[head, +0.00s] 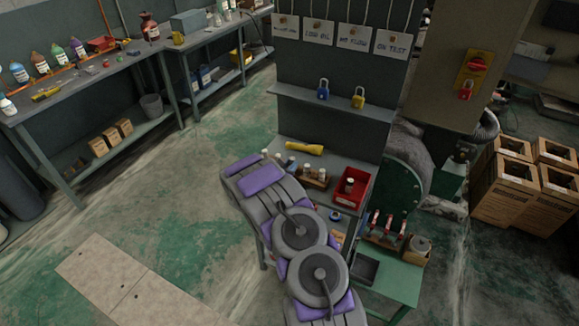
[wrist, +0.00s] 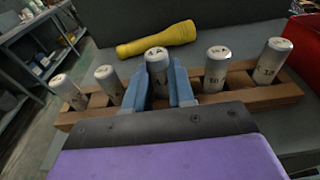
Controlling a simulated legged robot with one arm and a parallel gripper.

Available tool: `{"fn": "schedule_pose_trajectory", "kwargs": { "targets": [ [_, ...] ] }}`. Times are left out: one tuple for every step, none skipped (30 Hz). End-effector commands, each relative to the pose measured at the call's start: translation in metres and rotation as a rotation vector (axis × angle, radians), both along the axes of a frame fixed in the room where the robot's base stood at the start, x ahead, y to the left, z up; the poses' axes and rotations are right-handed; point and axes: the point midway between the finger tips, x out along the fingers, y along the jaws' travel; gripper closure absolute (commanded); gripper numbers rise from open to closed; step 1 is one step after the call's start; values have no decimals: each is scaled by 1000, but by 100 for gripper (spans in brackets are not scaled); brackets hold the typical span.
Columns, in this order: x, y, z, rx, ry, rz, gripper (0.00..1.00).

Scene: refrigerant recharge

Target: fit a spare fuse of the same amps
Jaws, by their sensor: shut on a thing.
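In the wrist view, a wooden rack (wrist: 212,98) holds a row of several pale cylindrical fuses with dark markings on their caps. My gripper (wrist: 160,82) has its blue fingers shut on the middle fuse (wrist: 157,56), whose cap seems to read 4 A. That fuse stands upright in line with the others; its lower end is hidden. To the right stand a fuse that seems marked 10 (wrist: 217,66) and one that seems marked 12 (wrist: 270,62). Two more fuses (wrist: 109,82) (wrist: 68,91) stand to the left. In the head view, the rack (head: 316,182) is partly hidden by my arm.
A yellow torch (head: 303,147) lies behind the rack. A red bin (head: 344,199) with a pale cylinder inside stands to the right. Padlocks (head: 323,90) (head: 358,97) stand on a shelf above, below hanging tags (head: 354,37).

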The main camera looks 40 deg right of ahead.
Motion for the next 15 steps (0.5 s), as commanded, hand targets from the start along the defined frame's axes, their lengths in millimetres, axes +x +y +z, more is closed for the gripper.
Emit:
{"fn": "schedule_pose_trajectory", "kwargs": {
  "targets": [
    [0,0,1,0,0,0,100],
    [0,0,1,-1,0,0,100],
    [0,0,2,-1,0,0,100],
    [0,0,3,-1,0,0,100],
    [0,0,4,-1,0,0,100],
    [0,0,6,-1,-1,0,100],
    [0,0,7,-1,-1,0,100],
    [0,0,8,-1,-1,0,100],
    [0,0,10,-1,-1,0,100],
    [0,0,12,-1,-1,0,100],
    [0,0,13,-1,-1,0,100],
    [0,0,15,-1,-1,0,100],
    [0,0,17,-1,-1,0,100],
    [0,0,18,0,-2,0,100],
    [0,0,20,0,-2,0,100]
  ]
}}
